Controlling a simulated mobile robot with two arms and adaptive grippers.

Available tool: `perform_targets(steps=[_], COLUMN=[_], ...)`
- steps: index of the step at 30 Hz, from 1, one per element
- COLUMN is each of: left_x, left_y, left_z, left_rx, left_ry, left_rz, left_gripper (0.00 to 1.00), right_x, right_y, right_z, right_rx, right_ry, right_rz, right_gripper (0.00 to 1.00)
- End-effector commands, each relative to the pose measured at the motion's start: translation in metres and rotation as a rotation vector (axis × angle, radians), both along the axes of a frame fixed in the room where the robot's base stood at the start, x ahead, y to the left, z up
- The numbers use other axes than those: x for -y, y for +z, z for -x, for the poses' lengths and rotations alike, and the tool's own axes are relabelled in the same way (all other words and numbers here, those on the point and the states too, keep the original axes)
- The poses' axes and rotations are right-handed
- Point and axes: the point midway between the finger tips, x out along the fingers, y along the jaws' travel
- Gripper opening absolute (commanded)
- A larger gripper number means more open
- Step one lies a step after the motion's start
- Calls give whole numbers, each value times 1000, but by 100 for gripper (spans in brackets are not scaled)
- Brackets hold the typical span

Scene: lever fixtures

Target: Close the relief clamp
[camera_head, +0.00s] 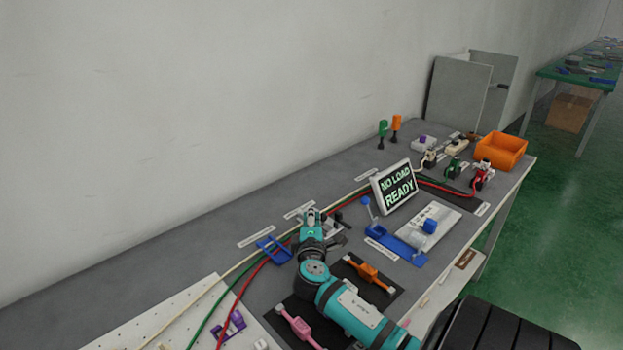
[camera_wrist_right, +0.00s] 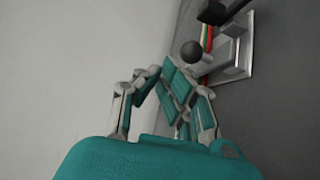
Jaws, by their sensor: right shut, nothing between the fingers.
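In the wrist view, a grey metal clamp fixture (camera_wrist_right: 232,62) is fixed to the grey bench, with red, green and pale cables running at it. A dark round knob (camera_wrist_right: 191,51) stands beside it and a black part shows at the top edge. I take this as the relief clamp; its jaw position is unclear. My right gripper (camera_wrist_right: 172,82) is shut and empty, its fingertips just short of the knob; whether they touch it I cannot tell. In the head view, my right gripper (camera_head: 312,218) is beside the clamp's dark parts (camera_head: 338,222), partly hiding the fixture. My left gripper is not visible.
A blue bracket (camera_head: 273,250) lies left of the gripper. A pink lever (camera_head: 298,325) is in front. The wall (camera_head: 150,120) borders the bench behind.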

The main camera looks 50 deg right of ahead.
Motion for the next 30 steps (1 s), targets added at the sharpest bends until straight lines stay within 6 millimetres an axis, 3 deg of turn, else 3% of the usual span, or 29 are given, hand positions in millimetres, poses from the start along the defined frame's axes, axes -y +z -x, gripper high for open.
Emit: perform_targets(steps=[15,26,30], left_x=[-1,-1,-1], left_y=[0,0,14], left_z=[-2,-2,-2], left_rx=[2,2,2], left_ry=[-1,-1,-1], left_rz=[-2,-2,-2], left_gripper=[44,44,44], right_x=[-74,-83,-83], right_y=[2,4,18], right_z=[65,73,72], right_rx=[-1,-1,0], right_ry=[-1,-2,-1], right_rz=[-4,-2,-1], right_gripper=[0,0,0])
